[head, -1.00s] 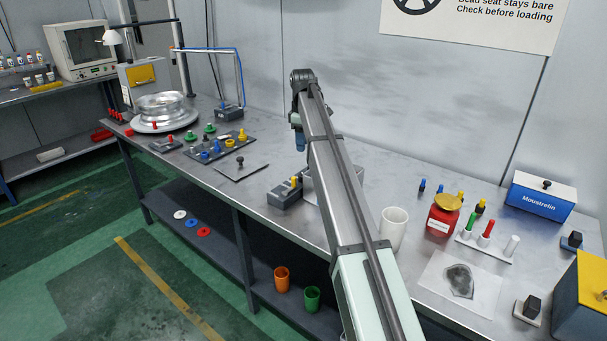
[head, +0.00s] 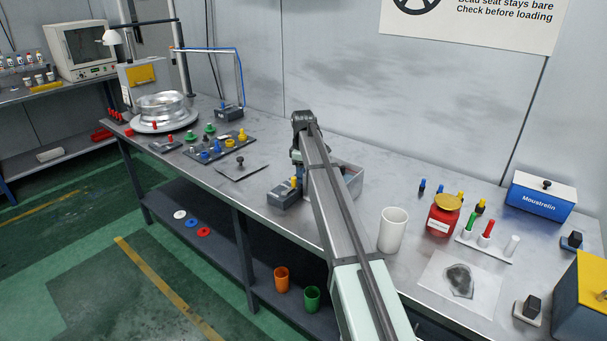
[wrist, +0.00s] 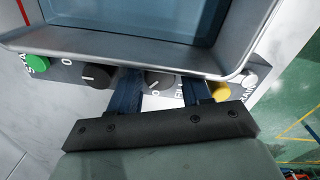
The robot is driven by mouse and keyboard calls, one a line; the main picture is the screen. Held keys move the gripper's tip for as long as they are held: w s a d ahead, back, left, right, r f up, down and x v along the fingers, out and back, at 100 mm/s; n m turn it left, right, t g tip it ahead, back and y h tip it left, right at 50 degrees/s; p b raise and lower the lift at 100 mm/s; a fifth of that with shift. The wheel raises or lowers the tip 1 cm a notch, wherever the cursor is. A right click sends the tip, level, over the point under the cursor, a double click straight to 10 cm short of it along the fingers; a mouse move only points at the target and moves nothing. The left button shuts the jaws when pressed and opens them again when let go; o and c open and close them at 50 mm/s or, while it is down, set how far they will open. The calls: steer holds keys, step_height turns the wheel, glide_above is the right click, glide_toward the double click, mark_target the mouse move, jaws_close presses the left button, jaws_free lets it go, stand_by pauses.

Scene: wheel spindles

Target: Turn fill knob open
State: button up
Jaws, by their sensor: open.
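In the wrist view, a grey panel (wrist: 62,72) runs along the front of a blue-lined basin (wrist: 140,18). A dark round knob (wrist: 158,80) with a pale pointer sits on it, by a partly covered label that seems to begin "FI". My gripper (wrist: 161,83) is open, with one dark blue finger on each side of this knob. I cannot tell whether the fingers touch it. Another black knob (wrist: 96,77), marked 0, is left of the fingers.
A green button (wrist: 38,63) is at the panel's left. In the head view, a grey box (head: 284,196) and a white cup (head: 393,230) stand close to my arm.

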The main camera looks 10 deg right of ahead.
steer(key=shift+f, duration=0.15)
steer(key=c, duration=0.8)
steer(key=shift+o, duration=0.2)
steer(key=shift+m, duration=0.3)
steer(key=m, duration=0.3)
steer(key=shift+m, duration=0.3)
steer(key=m, duration=0.4)
steer(key=shift+a+m, duration=0.1)
steer(key=shift+m, duration=0.2)
